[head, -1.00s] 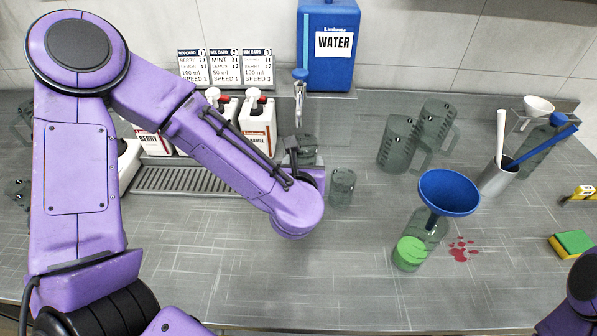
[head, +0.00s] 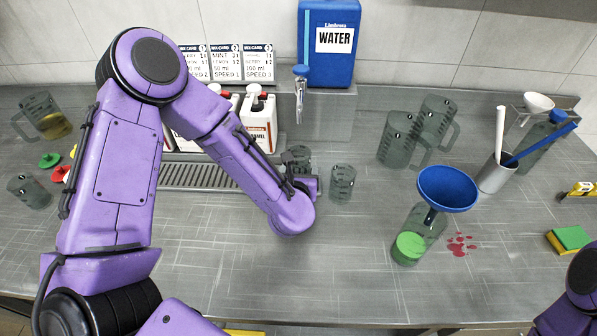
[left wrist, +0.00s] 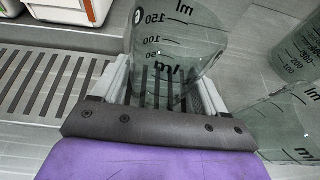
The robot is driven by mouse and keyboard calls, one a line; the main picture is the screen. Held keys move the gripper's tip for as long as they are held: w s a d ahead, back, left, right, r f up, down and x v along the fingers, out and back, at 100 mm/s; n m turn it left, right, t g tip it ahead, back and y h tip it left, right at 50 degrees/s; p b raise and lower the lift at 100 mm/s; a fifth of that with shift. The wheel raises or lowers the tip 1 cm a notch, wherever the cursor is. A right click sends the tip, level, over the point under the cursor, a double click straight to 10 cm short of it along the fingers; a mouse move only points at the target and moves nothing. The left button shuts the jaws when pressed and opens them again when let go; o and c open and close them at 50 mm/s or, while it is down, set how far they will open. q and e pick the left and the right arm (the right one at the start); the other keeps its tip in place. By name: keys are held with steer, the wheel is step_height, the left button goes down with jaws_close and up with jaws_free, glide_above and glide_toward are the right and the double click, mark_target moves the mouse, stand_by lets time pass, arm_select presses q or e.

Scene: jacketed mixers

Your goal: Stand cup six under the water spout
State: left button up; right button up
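A clear measuring cup (head: 297,157) stands upright in the head view, below the water spout (head: 300,82) and a little nearer to me. In the left wrist view the cup (left wrist: 178,50) shows a small round mark at its upper left that looks like a six. My left gripper (head: 303,181) is at the cup's near side. In the left wrist view the left gripper (left wrist: 163,92) has a finger against each side of the cup. The cup's base is hidden. It looks empty. My right gripper is out of view; only part of that arm shows at bottom right.
A similar cup (head: 342,184) stands just right of my gripper. A slatted drip tray (head: 200,176) lies to the left, with bottles (head: 258,125) behind. Jugs (head: 398,140) and a funnel in a bottle (head: 447,190) stand to the right. The front middle counter is clear.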

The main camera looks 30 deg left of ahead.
arm_select(q)
steer(key=shift+o, duration=0.6)
steer(key=shift+s+r, duration=0.15)
steer(key=shift+r, duration=0.1)
steer(key=b+v, duration=0.1)
steer(key=v, duration=0.5)
steer(key=shift+s+d, duration=0.2)
steer(key=p+v, duration=0.2)
steer(key=r+p+v, duration=0.1)
steer(key=p+v, duration=0.1)
steer(key=p, duration=0.1)
steer(key=shift+s+r, duration=0.1)
steer(key=shift+r, duration=0.05)
steer(key=shift+s+d+p, duration=0.1)
steer(key=shift+s+p, duration=0.15)
steer(key=shift+p, duration=0.25)
steer(key=shift+s, duration=0.1)
steer(key=shift+f, duration=0.25)
